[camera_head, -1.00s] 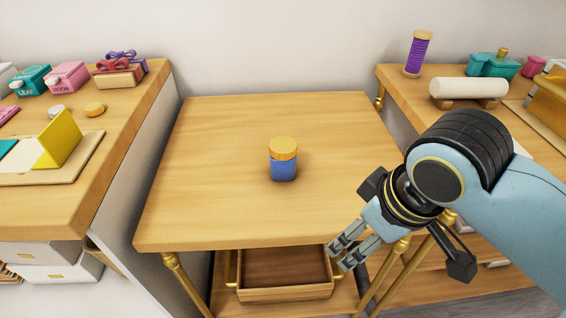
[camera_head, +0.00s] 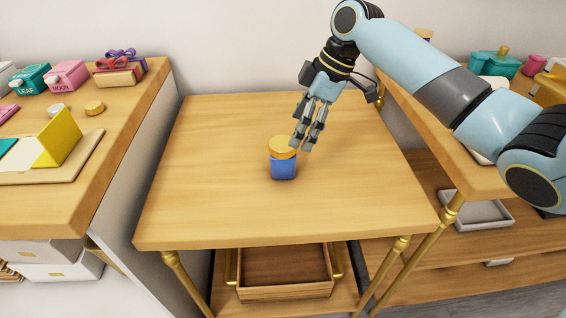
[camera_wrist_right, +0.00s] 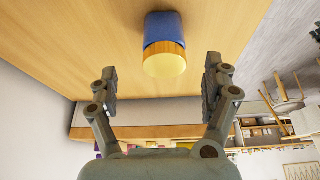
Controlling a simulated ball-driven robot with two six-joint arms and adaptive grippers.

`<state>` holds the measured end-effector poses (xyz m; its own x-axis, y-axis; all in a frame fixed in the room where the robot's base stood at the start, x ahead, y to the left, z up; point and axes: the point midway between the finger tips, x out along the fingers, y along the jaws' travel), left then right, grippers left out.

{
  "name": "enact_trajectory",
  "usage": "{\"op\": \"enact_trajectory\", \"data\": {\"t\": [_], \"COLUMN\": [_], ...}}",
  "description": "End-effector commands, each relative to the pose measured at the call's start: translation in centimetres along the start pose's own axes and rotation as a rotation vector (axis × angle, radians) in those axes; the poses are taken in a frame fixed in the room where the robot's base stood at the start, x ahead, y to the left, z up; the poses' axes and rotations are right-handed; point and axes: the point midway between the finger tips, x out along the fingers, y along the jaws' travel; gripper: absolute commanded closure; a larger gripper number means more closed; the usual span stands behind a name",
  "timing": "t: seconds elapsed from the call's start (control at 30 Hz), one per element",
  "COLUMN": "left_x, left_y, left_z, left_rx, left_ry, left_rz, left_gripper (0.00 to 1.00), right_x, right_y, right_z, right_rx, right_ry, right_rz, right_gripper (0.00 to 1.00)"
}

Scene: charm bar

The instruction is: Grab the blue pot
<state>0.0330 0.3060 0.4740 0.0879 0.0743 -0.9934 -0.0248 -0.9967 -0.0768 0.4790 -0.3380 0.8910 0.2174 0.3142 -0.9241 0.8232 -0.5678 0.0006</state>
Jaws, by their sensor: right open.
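The blue pot (camera_head: 284,168) with a yellow lid stands upright on the middle wooden table. My right gripper (camera_head: 302,144) is above and just to the right of the pot in the head view, with its fingers pointing down and partly overlapping the lid's right edge. In the right wrist view the pot (camera_wrist_right: 164,30) lies ahead, between the two spread fingers (camera_wrist_right: 160,84), with a gap on each side. My right gripper is open and empty. My left gripper is not in view.
The middle table (camera_head: 200,215) is otherwise bare. A left counter holds small boxes, a wrapped gift (camera_head: 118,76) and a yellow-and-white panel. A right counter holds a teal box (camera_head: 494,64). A wooden tray (camera_head: 284,292) sits on the shelf below the table.

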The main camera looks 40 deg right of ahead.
Motion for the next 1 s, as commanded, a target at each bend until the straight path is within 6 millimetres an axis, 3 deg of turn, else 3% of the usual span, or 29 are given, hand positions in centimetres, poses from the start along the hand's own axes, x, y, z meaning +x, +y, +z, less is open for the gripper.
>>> {"op": "enact_trajectory", "data": {"t": [0.2, 0.37, 0.7, 1.0], "left_x": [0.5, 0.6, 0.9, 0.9], "left_y": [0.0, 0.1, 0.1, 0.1], "left_z": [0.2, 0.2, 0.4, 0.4], "left_rx": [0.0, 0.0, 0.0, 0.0], "left_ry": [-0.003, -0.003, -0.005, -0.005], "left_rz": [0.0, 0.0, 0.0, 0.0], "left_gripper": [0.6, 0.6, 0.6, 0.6], "right_x": [3.8, 5.0, 9.7, 10.0], "right_y": [-0.1, -0.2, -0.6, -0.6], "right_z": [0.0, 0.0, 0.1, 0.1], "right_rx": [0.0, -0.002, -0.001, -0.002], "right_ry": [0.003, 0.002, 0.001, 0.0], "right_rz": [-0.004, -0.004, -0.003, -0.002], "right_gripper": [0.17, 0.17, 0.17, 0.2]}}
